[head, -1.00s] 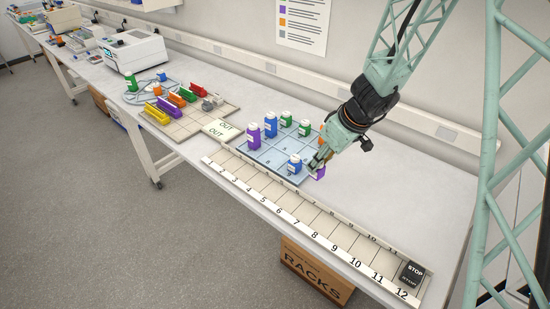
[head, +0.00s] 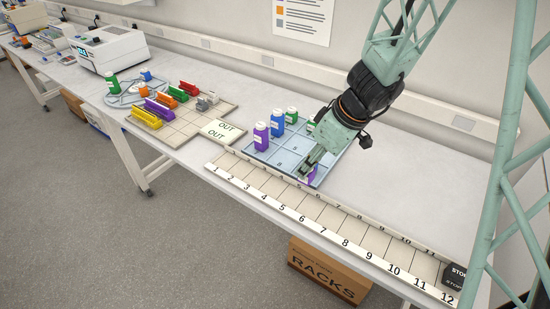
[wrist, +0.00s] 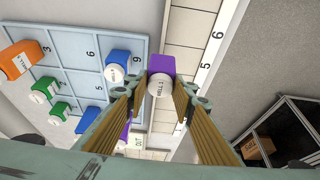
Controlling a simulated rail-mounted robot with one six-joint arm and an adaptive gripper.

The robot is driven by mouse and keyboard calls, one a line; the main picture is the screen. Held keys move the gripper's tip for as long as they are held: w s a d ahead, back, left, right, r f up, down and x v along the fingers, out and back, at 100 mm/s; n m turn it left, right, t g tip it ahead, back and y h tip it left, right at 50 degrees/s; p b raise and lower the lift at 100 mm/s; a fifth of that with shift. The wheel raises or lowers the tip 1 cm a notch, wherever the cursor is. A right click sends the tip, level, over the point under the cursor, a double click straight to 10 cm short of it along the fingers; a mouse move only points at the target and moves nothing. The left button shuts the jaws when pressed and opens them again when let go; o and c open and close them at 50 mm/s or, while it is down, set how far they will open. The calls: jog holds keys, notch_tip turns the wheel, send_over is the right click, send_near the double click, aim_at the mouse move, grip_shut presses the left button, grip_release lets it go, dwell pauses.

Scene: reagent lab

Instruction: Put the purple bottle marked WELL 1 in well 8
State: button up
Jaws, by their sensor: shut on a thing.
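My gripper (head: 304,171) is shut on a purple bottle (wrist: 161,86) with a white cap marked WELL 1. In the head view this bottle (head: 313,176) is partly hidden by the fingers, at the front right edge of the blue numbered rack (head: 258,158). Its height above the rack is unclear. In the wrist view it lies to the right of a blue bottle (wrist: 117,66) in the rack near the 9. The 8 (head: 281,162) shows on a bare cell at the front of the rack in the head view. Another purple bottle (head: 261,137) stands at the rack's left.
Another blue bottle (head: 277,124) and green bottles (head: 291,115) stand at the back of the rack; an orange bottle (wrist: 18,60) shows in the wrist view. The numbered strip (head: 330,220) runs along the bench front. Bench right of the rack is clear.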

jog(key=shift+s+a, duration=0.1)
jog(key=shift+a, duration=0.2)
dwell(0.4)
jog(key=shift+w+a+f+p, duration=0.25)
jog(key=shift+w+a+p, duration=0.8)
jog(key=shift+w, duration=1.25)
jog(key=shift+w+a+f+p, duration=0.2)
jog(key=shift+w+a+p, duration=0.8)
jog(key=shift+w, duration=1.35)
jog(key=shift+w+a+f+p, duration=0.25)
jog(key=shift+w+a+p, duration=0.75)
jog(key=shift+w, duration=1.3)
jog(key=shift+w, duration=0.1)
jog(key=shift+w+a+f+p, duration=0.1)
jog(key=shift+w+a+p, duration=0.05)
jog(key=shift+w+p, duration=0.15)
jog(key=shift+f, duration=1.7)
jog(key=shift+f+b, duration=0.15)
jog(key=shift+b, duration=0.3)
jog(key=o, duration=0.8)
